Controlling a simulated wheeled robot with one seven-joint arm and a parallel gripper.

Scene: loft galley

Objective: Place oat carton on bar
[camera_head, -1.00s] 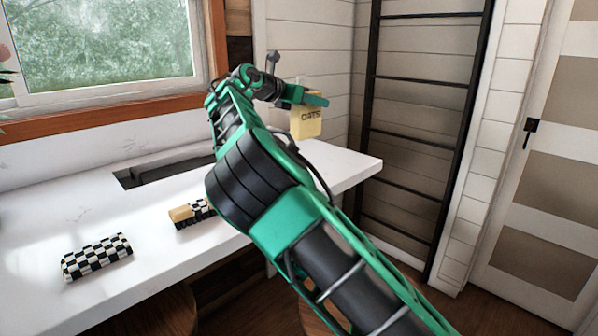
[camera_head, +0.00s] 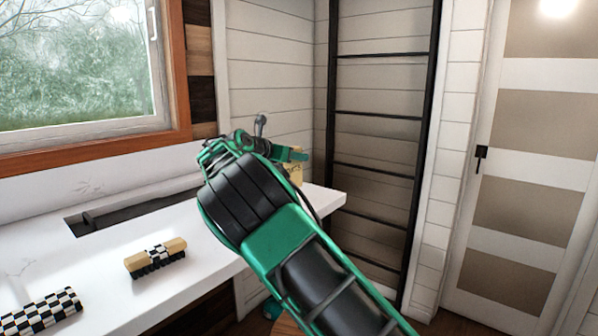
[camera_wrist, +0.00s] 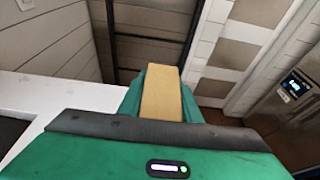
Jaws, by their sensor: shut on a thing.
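The oat carton (camera_wrist: 162,94) is a pale yellow box held between the green fingers of my gripper (camera_wrist: 163,88) in the wrist view. In the head view only a sliver of the carton (camera_head: 297,173) shows behind my gripper (camera_head: 290,154); my arm hides the rest. My gripper is shut on the carton, above the far right end of the white bar (camera_head: 205,262). The bar also shows at the left of the wrist view (camera_wrist: 60,97). I cannot tell the exact gap between carton and bar.
A wooden brush (camera_head: 156,258) with dark bristles and a checkered roll (camera_head: 42,310) lie on the bar at the left. A dark recess (camera_head: 130,208) is sunk along its back. A black ladder (camera_head: 378,115) stands against the wall behind. A door (camera_head: 520,170) is at right.

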